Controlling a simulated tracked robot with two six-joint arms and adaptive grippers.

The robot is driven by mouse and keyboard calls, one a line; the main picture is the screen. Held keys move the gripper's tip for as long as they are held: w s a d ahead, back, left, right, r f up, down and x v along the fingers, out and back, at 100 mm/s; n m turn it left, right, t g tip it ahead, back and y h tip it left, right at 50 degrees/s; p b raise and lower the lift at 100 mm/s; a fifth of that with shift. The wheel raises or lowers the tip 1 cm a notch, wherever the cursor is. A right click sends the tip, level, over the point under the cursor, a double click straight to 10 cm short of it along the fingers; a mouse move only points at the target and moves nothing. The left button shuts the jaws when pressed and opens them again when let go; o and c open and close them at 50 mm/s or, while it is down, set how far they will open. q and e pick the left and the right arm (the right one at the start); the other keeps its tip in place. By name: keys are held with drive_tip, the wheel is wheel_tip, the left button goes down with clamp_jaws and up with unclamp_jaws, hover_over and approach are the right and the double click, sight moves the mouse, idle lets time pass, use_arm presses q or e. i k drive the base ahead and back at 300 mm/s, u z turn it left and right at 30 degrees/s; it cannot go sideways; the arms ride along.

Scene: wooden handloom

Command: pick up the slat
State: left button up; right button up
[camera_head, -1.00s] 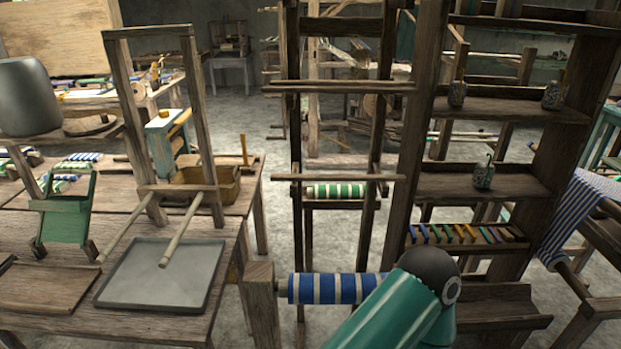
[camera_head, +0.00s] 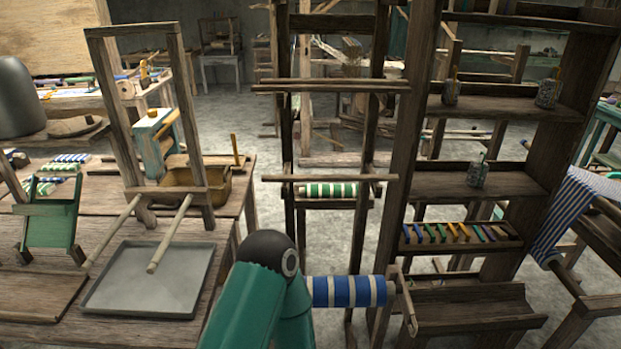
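Two thin horizontal wooden bars that look like slats cross the front of the upright wooden frame: an upper slat (camera_head: 332,87) and a lower slat (camera_head: 330,178). I cannot tell which one the task names. Both lie across the frame's posts, and no gripper is near them in view. My green arm (camera_head: 252,300) with its dark joint shows at the bottom middle, well below the lower slat. Neither of my gripper's fingers shows, so I cannot see what either one holds.
A roller with blue and white stripes (camera_head: 345,291) lies behind my green arm. A grey tray (camera_head: 150,282) and two sticks are on the left table. Shelves (camera_head: 480,185) with small jars stand right of the frame. Clear floor (camera_head: 230,120) shows behind.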

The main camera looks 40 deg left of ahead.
sight(348, 177)
drive_tip(key=i, duration=0.95)
